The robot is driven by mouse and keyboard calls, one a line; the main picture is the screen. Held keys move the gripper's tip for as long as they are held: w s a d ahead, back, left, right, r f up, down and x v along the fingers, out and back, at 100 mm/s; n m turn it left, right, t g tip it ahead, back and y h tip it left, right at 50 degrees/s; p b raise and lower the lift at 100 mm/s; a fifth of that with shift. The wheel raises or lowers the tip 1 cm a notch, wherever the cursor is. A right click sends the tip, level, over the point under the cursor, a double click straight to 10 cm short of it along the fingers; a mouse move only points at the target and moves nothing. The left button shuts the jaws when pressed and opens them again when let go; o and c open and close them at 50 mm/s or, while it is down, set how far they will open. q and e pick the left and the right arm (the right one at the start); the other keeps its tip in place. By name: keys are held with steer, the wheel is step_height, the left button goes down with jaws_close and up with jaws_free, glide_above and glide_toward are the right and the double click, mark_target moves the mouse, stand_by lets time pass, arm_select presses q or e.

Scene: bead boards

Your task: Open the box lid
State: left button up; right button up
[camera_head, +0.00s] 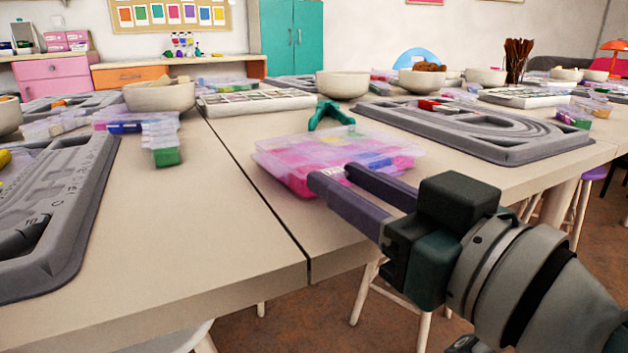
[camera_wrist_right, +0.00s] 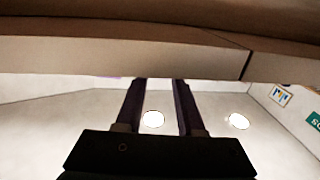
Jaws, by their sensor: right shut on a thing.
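In the right wrist view the fingers (camera_wrist_right: 157,82) stand apart, tips against the table edge's outline, and the gripped part is not clear. My left gripper is out of view.
A teal bracket-like object (camera_head: 330,115) stands just behind the box. A grey track board (camera_head: 480,130) lies to the right, another grey board (camera_head: 50,250) at left. Bowls (camera_head: 342,84) stand behind.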

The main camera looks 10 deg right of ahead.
jaws_close()
stand_by(0.8)
